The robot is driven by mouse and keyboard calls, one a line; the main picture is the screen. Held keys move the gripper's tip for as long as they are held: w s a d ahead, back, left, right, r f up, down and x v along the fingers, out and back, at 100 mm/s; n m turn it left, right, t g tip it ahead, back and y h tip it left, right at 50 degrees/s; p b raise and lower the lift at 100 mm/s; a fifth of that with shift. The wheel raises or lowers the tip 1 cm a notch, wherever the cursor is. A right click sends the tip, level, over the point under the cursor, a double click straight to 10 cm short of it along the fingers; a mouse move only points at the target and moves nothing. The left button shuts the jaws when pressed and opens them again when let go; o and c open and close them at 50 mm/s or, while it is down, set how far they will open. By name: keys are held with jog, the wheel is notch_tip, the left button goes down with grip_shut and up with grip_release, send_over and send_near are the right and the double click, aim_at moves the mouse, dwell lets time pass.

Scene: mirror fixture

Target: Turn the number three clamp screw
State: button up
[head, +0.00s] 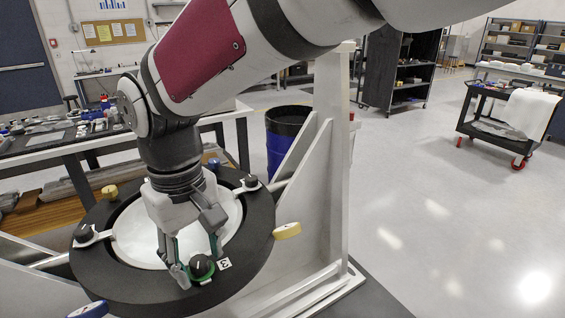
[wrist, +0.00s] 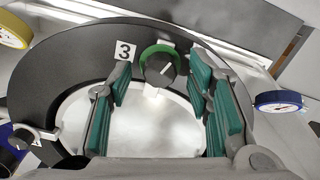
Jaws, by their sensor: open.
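The number three clamp screw is a dark round knob (head: 202,265) with a white pointer line and a green ring, on the near rim of the black mirror ring (head: 125,284). A white label with a 3 (head: 224,263) sits beside it. In the wrist view the knob (wrist: 160,68) lies between the fingertips, with the label (wrist: 125,51) to its left. My gripper (head: 197,262) is open, with one green-padded finger on each side of the knob. In the wrist view the fingers (wrist: 160,75) show gaps to the knob on both sides. Whether a pad touches is unclear.
Other dark clamp knobs sit on the ring at left (head: 83,232) and far right (head: 251,181). Yellow (head: 287,231) and blue (head: 88,310) discs stick out from the ring's edge. A white frame (head: 335,170) stands close on the right. The mirror (wrist: 150,125) lies below the fingers.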

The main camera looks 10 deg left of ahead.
aim_at(198, 261)
notch_tip(198, 261, up, 12)
dwell(0.5)
